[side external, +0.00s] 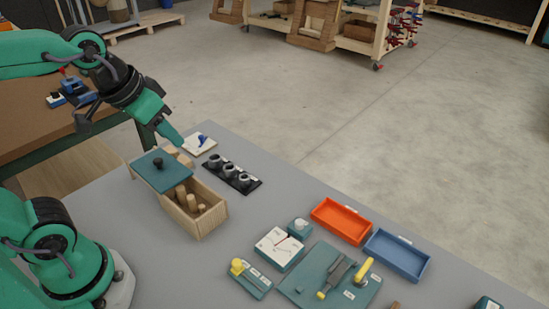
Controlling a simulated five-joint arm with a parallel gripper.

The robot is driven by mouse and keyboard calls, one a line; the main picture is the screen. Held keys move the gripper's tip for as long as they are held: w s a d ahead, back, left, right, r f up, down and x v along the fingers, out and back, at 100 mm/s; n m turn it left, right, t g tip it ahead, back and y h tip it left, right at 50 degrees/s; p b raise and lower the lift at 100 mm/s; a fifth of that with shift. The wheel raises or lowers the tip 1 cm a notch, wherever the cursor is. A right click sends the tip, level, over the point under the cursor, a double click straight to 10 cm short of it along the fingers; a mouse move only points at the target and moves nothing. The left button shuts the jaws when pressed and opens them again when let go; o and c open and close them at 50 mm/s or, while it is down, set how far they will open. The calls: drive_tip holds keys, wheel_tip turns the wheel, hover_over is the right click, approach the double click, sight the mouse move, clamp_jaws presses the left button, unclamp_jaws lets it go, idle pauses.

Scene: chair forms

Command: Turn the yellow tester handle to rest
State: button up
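Two yellow-handled fixtures stand at the front of the grey table; I cannot tell for sure which is the tester. A small teal block with labels carries a rounded yellow knob (237,266) at its left end. To its right, a teal plate (300,287) carries a grey metal part and a tilted yellow handle (363,270), with another yellow piece (322,294) at its front. My gripper (172,134) is up at the far left, above the back end of a wooden box, well away from all the yellow parts. Its jaws are too small and overlapped to read.
The wooden box (206,222) holds pegs, with its teal knobbed lid (160,171) partly across it. A black strip with round sockets (232,174), a white dial unit (278,249), an orange tray (341,208) and a blue tray (428,261) stand around.

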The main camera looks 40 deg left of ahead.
drive_tip(key=w+d+r+g, duration=0.1)
drive_tip(key=w+d+g, duration=0.1)
drive_tip(key=w+d, duration=0.6)
drive_tip(key=g, duration=0.3)
approach(365, 267)
drive_tip(key=shift+w+a+f, duration=0.1)
drive_tip(key=shift+w, duration=0.1)
drive_tip(key=shift+s+d+f, duration=0.1)
drive_tip(key=shift+d+f, duration=0.15)
drive_tip(key=shift+d, duration=0.05)
drive_tip(key=shift+f, duration=0.15)
drive_tip(key=shift+f, duration=3.75)
